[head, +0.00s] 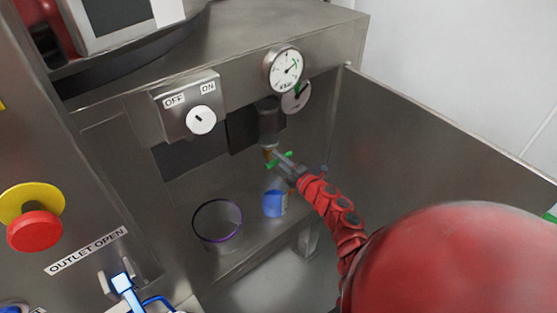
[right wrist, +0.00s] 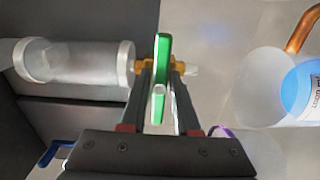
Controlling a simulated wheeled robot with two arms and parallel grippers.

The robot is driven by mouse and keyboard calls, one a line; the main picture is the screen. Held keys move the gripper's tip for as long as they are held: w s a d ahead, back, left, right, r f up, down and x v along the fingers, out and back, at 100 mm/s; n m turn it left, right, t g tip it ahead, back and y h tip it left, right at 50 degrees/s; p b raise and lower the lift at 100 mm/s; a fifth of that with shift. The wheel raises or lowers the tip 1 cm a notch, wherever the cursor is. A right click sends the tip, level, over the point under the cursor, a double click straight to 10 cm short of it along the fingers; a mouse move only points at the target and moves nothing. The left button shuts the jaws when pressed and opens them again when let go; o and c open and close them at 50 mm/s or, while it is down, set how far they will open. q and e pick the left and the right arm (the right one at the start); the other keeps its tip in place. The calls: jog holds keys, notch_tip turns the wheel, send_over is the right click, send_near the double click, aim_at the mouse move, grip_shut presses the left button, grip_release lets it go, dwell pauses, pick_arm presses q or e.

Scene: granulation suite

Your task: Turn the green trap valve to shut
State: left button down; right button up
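The green trap valve handle (head: 283,161) sits on a brass fitting below a clear trap bowl (head: 268,122) inside the steel bay. In the right wrist view the handle (right wrist: 162,58) stands upright in the picture, across the brass valve body (right wrist: 147,67), with the clear bowl (right wrist: 78,62) to its left. My right gripper (head: 286,166) is at the handle. Its two fingers (right wrist: 160,88) are apart, one on each side of the handle, with a narrow gap showing on both sides. My left gripper is not in view.
A purple-rimmed clear container (head: 218,222) and a blue-labelled container (head: 274,204) stand below the valve. Gauges (head: 283,69) and an OFF/ON switch (head: 201,119) are above. A steel panel (head: 430,150) borders the bay on the right. A red button (head: 35,230) is at left.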

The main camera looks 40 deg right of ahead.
jog(key=o, duration=0.3)
jog(key=s, duration=0.5)
jog(key=s+d, duration=0.1)
jog(key=s, duration=1.1)
jog(key=shift+s+d+b, duration=0.15)
jog(key=shift+s+b, duration=0.05)
jog(key=shift+b, duration=0.1)
